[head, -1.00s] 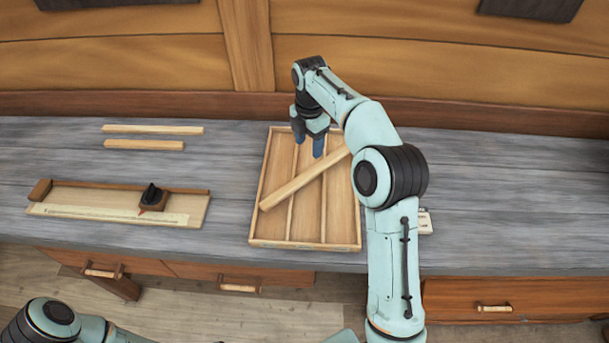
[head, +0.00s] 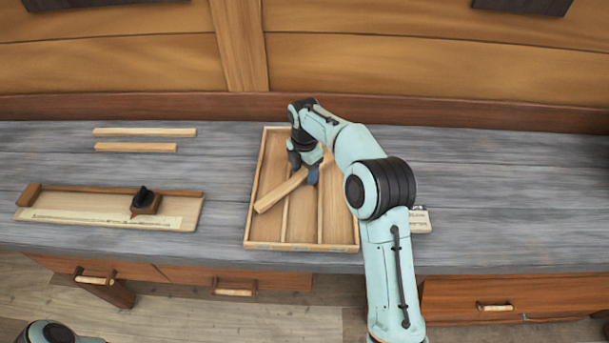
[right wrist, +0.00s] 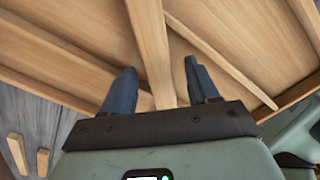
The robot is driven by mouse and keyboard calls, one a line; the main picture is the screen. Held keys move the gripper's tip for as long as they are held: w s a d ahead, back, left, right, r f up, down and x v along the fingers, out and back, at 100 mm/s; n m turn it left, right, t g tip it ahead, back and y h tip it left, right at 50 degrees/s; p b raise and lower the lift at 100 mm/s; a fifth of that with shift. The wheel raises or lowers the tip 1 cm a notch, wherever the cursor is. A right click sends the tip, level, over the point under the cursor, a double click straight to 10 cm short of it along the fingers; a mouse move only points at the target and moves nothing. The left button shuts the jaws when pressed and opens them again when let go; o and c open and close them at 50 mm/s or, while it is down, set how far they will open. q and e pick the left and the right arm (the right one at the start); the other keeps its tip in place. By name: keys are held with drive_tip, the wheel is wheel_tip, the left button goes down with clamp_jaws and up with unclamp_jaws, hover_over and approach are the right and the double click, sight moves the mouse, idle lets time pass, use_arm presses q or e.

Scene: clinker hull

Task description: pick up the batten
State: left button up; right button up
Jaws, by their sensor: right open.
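The batten (head: 278,194) is a pale wooden strip lying diagonally across the divided wooden tray (head: 248,215). Its upper part is hidden behind my right gripper (head: 304,169) and arm in the head view. The right gripper is open, pointing down over the batten. In the right wrist view the batten (right wrist: 150,45) runs between the two blue fingers of the gripper (right wrist: 160,68), with a gap on each side. I cannot tell how far down the fingertips reach beside it. My left gripper is out of view; only part of my left arm shows at the lower left.
Two loose wooden strips, a longer one (head: 145,132) and a shorter one (head: 136,147), lie on the grey bench (head: 215,180) at left. In front of them is a board (head: 75,213) with a dark-knobbed block (head: 145,201). A small pale object (head: 420,220) lies right of the tray.

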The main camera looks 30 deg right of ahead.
drive_tip(key=shift+c, duration=0.3)
clamp_jaws()
drive_tip(key=shift+r, duration=0.1)
